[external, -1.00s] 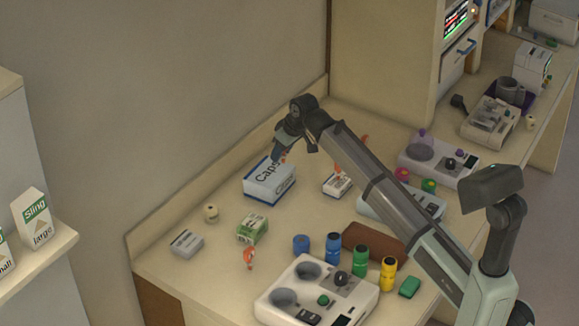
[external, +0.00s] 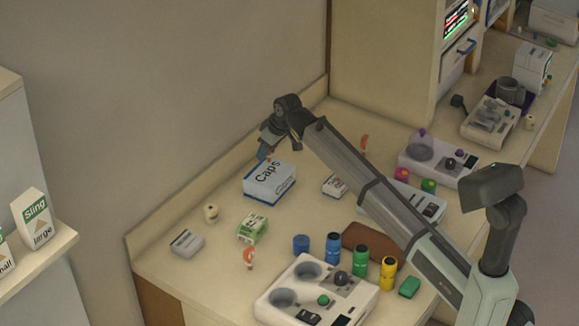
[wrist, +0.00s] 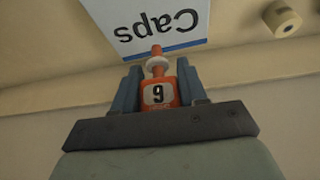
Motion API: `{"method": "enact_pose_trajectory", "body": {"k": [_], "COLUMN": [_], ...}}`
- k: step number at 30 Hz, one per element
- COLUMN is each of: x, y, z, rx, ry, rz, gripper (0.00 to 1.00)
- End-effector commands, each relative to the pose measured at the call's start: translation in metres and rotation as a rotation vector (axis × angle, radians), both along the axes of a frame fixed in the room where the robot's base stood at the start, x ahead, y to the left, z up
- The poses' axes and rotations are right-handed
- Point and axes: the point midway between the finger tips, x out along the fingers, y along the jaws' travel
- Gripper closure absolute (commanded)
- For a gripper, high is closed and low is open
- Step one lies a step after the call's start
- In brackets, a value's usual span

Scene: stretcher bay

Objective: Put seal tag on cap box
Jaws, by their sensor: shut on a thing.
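The cap box (external: 269,182), white and blue with "Caps" on it, stands at the back of the bench. It also shows upside down at the top of the wrist view (wrist: 150,25). My gripper (external: 264,154) is at the box's back left, near the height of its top or above. In the wrist view my gripper (wrist: 161,75) is shut on an orange seal tag (wrist: 159,94) with a black digit on a white label, reading as 9. The tag's stem and pale collar point toward the box and overlap its edge in the picture; I cannot tell whether they touch.
Other orange tags stand on the bench, one at front (external: 249,257) and one behind my arm (external: 364,142). A small white box (external: 335,185), a green-white box (external: 252,228), a grey box (external: 187,243) and a cream roll (external: 211,213) stand around. The wall is close behind the cap box.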

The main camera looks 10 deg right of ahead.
Motion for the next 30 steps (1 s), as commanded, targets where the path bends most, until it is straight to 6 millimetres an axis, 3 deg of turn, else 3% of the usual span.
{"method": "enact_pose_trajectory", "body": {"k": [11, 23, 24, 30], "x": [-0.001, 0.000, 0.000, 0.000], "y": [0.000, 0.000, 0.000, 0.000], "z": [-0.037, -0.040, -0.041, -0.040], "rx": [-0.001, 0.000, 0.001, 0.001], "ry": [0.001, 0.000, -0.001, -0.001], "rz": [0.000, 0.000, 0.000, 0.000], "gripper": [0.86, 0.86, 0.57, 0.38]}}
